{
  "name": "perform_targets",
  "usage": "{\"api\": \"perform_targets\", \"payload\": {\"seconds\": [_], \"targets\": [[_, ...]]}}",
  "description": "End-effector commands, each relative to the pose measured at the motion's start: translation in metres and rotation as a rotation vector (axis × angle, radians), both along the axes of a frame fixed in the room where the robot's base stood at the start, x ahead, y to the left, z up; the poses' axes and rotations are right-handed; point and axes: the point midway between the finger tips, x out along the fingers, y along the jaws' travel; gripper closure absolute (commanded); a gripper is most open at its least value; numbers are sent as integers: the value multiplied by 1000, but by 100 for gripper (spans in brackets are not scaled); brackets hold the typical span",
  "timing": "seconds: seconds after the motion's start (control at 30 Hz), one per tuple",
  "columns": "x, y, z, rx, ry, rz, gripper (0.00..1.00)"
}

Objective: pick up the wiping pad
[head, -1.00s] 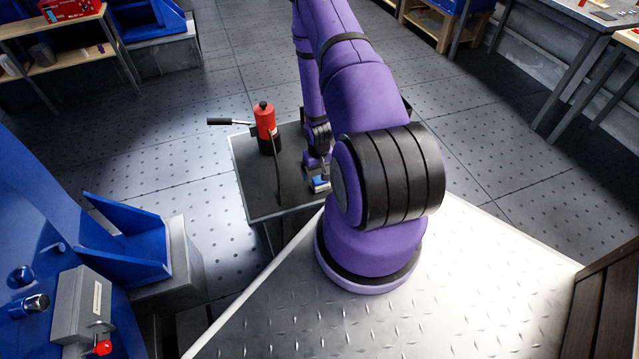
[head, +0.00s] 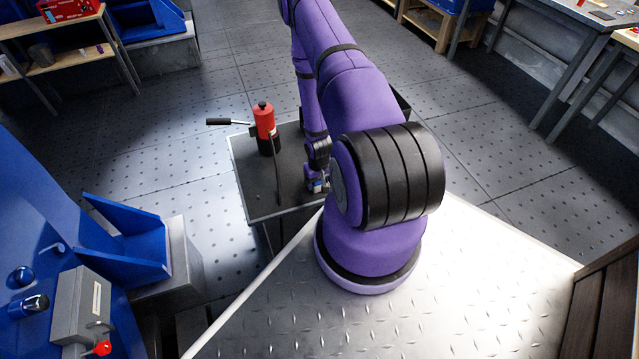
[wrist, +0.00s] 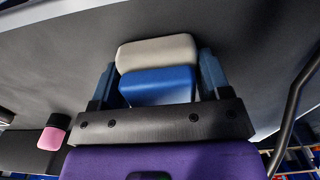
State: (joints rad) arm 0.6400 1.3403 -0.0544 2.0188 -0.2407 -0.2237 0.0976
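The wiping pad (wrist: 158,86) shows in the wrist view as a blue block with a pale beige layer beyond it. My gripper (wrist: 158,70) has one finger on each side of the pad. The fingers stand wide apart, with the pad between them and very little room at either side. I cannot see a firm contact. In the head view my gripper (head: 318,184) is low over the right part of the small dark table (head: 250,200), and the pad is mostly hidden there.
A red and black bottle-like tool (head: 265,130) with a side lever stands on the table left of my gripper. A thin dark curved rod (head: 278,172) hangs between them. The table's front left part is clear.

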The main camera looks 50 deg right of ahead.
Motion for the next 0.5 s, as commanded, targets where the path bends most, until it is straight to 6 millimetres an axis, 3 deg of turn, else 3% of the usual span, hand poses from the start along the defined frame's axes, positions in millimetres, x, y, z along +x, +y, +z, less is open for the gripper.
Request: {"api": "perform_targets", "payload": {"seconds": [0.03, 0.1, 0.5], "targets": [[0, 0, 0, 0, 0, 0, 41], [0, 0, 0, 0, 0, 0, 53], [0, 0, 4, 0, 0, 0, 54]]}}
